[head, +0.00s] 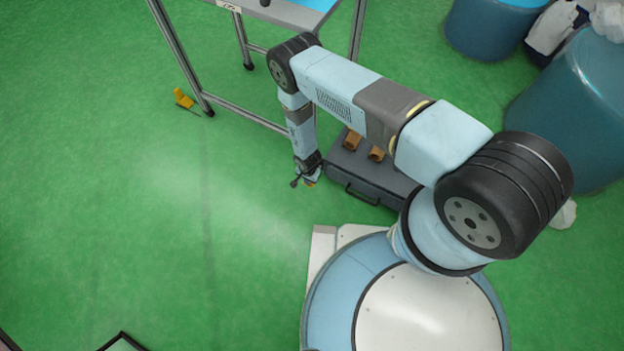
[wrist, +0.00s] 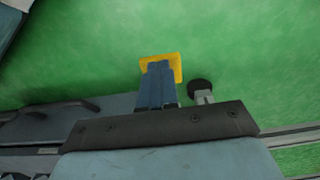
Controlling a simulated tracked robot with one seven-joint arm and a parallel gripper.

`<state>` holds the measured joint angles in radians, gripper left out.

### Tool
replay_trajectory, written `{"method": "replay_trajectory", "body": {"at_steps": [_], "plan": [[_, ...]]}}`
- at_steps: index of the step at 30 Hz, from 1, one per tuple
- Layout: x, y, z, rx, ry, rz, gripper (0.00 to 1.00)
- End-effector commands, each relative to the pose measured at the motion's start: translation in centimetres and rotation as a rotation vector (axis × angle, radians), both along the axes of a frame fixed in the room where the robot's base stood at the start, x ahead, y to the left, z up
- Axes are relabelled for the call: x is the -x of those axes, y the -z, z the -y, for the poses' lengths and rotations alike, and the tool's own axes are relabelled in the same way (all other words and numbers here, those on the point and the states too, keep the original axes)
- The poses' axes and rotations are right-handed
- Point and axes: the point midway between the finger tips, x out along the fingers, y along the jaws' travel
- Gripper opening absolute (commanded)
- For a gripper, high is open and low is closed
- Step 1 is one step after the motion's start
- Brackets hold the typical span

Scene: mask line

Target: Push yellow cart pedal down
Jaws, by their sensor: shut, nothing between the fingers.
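One yellow pedal (head: 183,97) is at the cart's left leg in the head view, apart from my arm. A second yellow pedal (wrist: 177,62) shows in the wrist view, directly beyond my gripper's fingers. My gripper (wrist: 157,68) is shut and empty; its blue fingers overlap this pedal and hide part of it. I cannot tell whether they touch it. In the head view my gripper (head: 311,179) points down near the floor, with a bit of yellow at its tip. The metal-framed cart (head: 250,114) stands behind my arm. A black caster (wrist: 199,87) is right of the pedal.
A dark grey case (head: 350,185) with brown-orange items (head: 353,141) on it lies right of my gripper; its handle (wrist: 60,106) shows in the wrist view. Blue drums (head: 575,110) stand at the right. The green floor (head: 110,190) at the left is clear.

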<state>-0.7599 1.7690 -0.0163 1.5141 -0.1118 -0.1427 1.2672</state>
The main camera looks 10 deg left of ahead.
Motion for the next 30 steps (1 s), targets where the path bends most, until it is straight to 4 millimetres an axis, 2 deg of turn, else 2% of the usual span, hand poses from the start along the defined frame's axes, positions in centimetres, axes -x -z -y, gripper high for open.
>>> {"method": "replay_trajectory", "body": {"at_steps": [30], "plan": [[0.0,3.3,0.1,0.000,0.001,0.000,0.00]]}}
